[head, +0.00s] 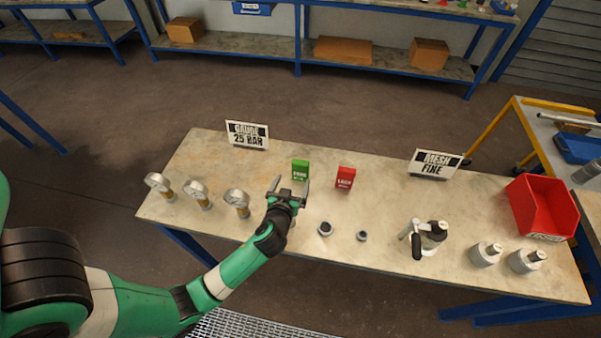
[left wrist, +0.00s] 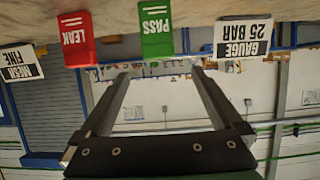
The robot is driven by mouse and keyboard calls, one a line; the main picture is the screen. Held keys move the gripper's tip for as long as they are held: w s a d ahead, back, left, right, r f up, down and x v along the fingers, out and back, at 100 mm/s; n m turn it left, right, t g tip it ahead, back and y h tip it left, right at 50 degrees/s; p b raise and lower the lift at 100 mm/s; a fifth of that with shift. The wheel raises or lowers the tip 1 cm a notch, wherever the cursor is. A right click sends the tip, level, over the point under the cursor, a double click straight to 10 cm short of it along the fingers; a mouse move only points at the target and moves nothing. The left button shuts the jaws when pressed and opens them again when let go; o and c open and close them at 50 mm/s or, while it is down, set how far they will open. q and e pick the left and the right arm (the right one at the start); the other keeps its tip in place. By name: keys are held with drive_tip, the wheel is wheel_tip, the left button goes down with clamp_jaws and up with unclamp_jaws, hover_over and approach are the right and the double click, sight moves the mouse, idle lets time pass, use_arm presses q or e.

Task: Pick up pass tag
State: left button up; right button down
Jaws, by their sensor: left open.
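The green pass tag (head: 300,170) stands upright on the table near its back edge. It also shows in the left wrist view, upside down, as a green block marked PASS (left wrist: 156,28). My left gripper (head: 288,184) is open and empty, with its fingers pointing toward the tag from the front. In the left wrist view the open left gripper (left wrist: 160,75) has the tag beyond its fingertips, with nothing between them. The red leak tag (head: 345,178) stands to the right of the pass tag and also shows in the left wrist view (left wrist: 76,40). My right gripper is not in view.
Several gauges (head: 197,194) stand at left. Two small dark rings (head: 325,229), a handled fitting (head: 427,237) and two grey cylinders (head: 486,254) sit to the right, with a red bin (head: 543,207). Signs reading GAUGE 25 BAR (head: 247,134) and MESH FINE (head: 435,164) stand behind.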

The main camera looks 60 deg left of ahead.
use_arm(q)
drive_tip(key=b+x, duration=0.1)
drive_tip(key=x, duration=0.8)
drive_tip(key=shift+w+a, duration=0.25)
drive_tip(key=shift+w, duration=0.15)
drive_tip(key=shift+c, duration=0.3)
clamp_jaws()
drive_tip(key=shift+r, duration=0.15)
wheel_tip(320, 180, up, 10)
drive_tip(key=p, duration=0.4)
hover_over(300, 165)
drive_tip(key=s+d, duration=0.3)
drive_tip(key=d, duration=0.3)
drive_tip(key=p+v, duration=0.8)
drive_tip(key=p, duration=0.2)
drive_tip(key=shift+d+p, duration=0.4)
drive_tip(key=shift+d, duration=0.15)
